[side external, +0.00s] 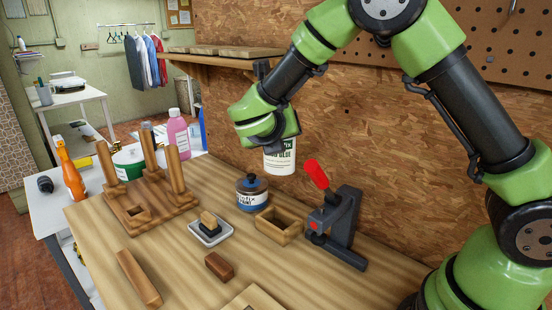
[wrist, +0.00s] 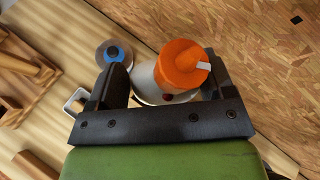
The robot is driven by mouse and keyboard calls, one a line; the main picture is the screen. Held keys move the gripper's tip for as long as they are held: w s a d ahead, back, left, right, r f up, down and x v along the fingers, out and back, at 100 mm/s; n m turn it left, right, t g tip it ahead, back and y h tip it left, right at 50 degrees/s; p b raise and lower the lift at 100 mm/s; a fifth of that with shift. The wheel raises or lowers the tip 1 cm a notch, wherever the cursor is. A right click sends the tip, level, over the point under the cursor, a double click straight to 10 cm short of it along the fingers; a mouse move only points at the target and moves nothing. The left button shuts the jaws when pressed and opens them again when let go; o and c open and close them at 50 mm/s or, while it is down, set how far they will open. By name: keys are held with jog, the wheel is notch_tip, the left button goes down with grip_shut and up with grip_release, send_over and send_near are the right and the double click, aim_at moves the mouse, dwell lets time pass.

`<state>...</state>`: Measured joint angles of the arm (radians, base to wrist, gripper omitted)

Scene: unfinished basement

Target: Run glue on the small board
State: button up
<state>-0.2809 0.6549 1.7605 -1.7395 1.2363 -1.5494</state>
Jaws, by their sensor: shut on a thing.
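A white glue bottle (side external: 280,158) with a dark-lettered label hangs upright beneath my wrist, above the back of the bench by the wall. Its orange cap (wrist: 183,68) shows in the wrist view. My gripper (wrist: 164,82) is shut around the bottle, one black finger on each side; the wrist partly hides the grip in the side view. A pale board (side external: 256,299) lies at the front edge of the side view, cut off by the frame. A small dark brown block (side external: 219,266) lies behind it. I cannot tell which is the small board.
A blue-labelled jar (side external: 252,194), an open wooden box (side external: 279,225) and a red-handled clamp (side external: 338,225) stand below the bottle. A white dish (side external: 211,231) holds a brush-like block. A wooden post stand (side external: 150,205) is at left, a wooden bar (side external: 138,278) in front.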

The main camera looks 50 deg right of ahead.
jog(key=shift+r, duration=3.75)
